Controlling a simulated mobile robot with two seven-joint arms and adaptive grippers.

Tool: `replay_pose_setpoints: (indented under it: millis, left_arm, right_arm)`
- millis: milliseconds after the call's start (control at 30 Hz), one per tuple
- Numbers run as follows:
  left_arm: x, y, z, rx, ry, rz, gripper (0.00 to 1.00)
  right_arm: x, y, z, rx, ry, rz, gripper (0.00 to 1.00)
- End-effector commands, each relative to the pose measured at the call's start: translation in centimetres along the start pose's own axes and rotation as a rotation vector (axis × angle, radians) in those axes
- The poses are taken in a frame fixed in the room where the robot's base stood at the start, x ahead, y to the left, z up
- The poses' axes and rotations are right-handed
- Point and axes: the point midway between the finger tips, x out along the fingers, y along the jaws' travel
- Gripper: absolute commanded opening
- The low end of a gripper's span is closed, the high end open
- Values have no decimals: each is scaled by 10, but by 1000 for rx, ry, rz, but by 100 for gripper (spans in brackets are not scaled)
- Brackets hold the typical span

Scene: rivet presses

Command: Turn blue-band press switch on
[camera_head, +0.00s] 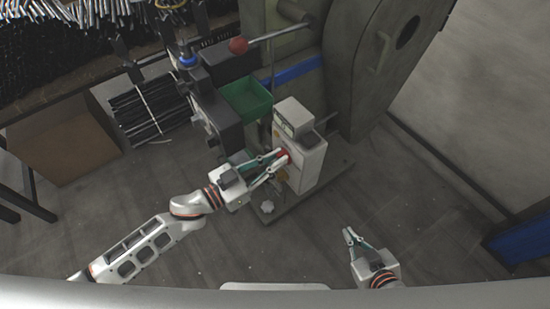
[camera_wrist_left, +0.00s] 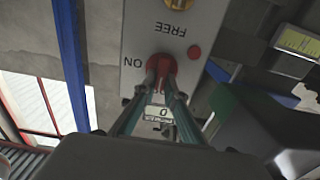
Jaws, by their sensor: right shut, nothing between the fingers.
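The blue-band press (camera_head: 345,70) is a large grey-green machine with a blue band (camera_head: 297,71). A pale control box (camera_head: 306,158) stands in front of it. Its red switch knob (camera_head: 285,157) faces left, and in the left wrist view the red knob (camera_wrist_left: 161,66) sits beside the word ON. My left gripper (camera_head: 280,159) is at the knob, its fingers closed in on both sides of it; the fingertips (camera_wrist_left: 161,78) partly cover the knob. My right gripper (camera_head: 349,234) is shut and empty, low over the floor at the right.
A green bin (camera_head: 247,98) and a dark machine part stand left of the control box. A red-ball lever (camera_head: 238,45) sticks out above. A cardboard box (camera_head: 60,140) and bundled dark rods (camera_head: 150,108) lie at the left.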

Motion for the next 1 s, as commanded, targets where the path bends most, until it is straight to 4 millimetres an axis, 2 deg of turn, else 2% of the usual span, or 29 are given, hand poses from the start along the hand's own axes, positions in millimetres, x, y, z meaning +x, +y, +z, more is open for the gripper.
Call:
replay_pose_setpoints:
  millis: [467,667,1000]
  left_arm:
    - [0,1,0,54,0,0,0]
    - [0,2,0,176,0,-1,0]
    - [0,6,1,489,0,0,0]
  right_arm:
    - [2,3,-6,-1,10,4,0]
    - [1,4,-11,1,15,5,0]
    - [-2,2,-8,7,8,1,0]
